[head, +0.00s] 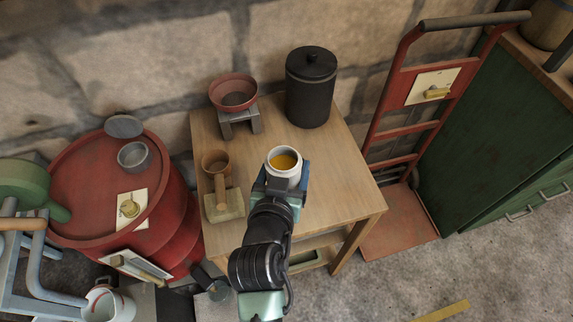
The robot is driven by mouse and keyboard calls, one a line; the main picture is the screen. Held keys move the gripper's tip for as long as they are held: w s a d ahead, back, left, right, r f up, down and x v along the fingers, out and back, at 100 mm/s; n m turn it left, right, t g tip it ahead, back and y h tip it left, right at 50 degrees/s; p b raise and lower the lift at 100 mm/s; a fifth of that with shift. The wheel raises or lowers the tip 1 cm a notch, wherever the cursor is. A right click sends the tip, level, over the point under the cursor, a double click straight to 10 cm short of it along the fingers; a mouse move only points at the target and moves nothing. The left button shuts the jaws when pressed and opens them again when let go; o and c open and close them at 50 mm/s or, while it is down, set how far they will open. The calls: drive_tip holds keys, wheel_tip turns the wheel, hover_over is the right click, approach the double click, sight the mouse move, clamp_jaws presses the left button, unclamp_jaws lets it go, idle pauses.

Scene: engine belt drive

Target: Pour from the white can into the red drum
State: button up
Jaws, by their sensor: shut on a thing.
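The white can (284,169) is upright and open at the top, with amber-yellow liquid inside. My gripper (281,184) is shut on the can, its blue fingers on either side of it. The can is over the right-middle of the wooden table; I cannot tell whether its base touches the top, as my gripper hides it. The red drum (75,180) stands left of the table, apart from the can. A round grey metal cup or funnel (134,157) is on the drum's top, and a grey disc (124,126) is at its back rim.
A card with a brass piece (129,209) lies on the drum. A red hand truck (400,128) stands right.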

clamp_jaws()
